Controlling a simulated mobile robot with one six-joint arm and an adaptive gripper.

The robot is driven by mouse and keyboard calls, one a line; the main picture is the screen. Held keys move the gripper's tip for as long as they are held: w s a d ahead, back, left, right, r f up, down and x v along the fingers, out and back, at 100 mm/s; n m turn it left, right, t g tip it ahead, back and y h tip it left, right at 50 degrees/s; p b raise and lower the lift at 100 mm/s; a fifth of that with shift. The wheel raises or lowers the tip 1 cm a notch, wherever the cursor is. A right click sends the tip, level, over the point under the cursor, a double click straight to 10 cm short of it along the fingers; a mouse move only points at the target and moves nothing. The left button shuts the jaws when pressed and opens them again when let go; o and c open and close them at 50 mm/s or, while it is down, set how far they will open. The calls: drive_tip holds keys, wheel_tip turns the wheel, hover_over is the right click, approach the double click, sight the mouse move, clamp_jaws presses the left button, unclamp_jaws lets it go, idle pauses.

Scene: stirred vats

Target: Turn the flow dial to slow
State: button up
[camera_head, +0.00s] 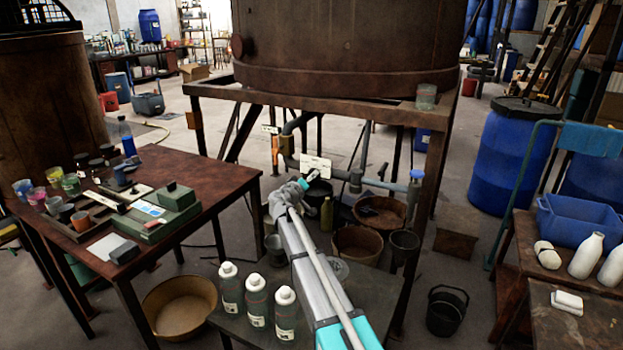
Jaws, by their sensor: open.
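A white plate with small dark marks (316,162) sits on the pipework under the large rusty vat, in the middle of the view. It is likely the flow dial's plate; the dial and its setting are too small to make out. My gripper (309,181) is at the end of my arm, just below and in front of this plate. It is open, with nothing seen in it. Its fingers are small in the picture, and I cannot tell whether they touch the dial.
A blue-handled valve (417,175) is on the pipe to the right. Several bottles (257,307) stand on the low table (378,290) beside my arm. Brown tubs (357,244) are under the vat (345,45). A cluttered wooden table (215,178) is at left.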

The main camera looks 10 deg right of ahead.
drive_tip(key=shift+w+d, duration=0.35)
drive_tip(key=shift+w, duration=0.05)
drive_tip(key=c, duration=1.1)
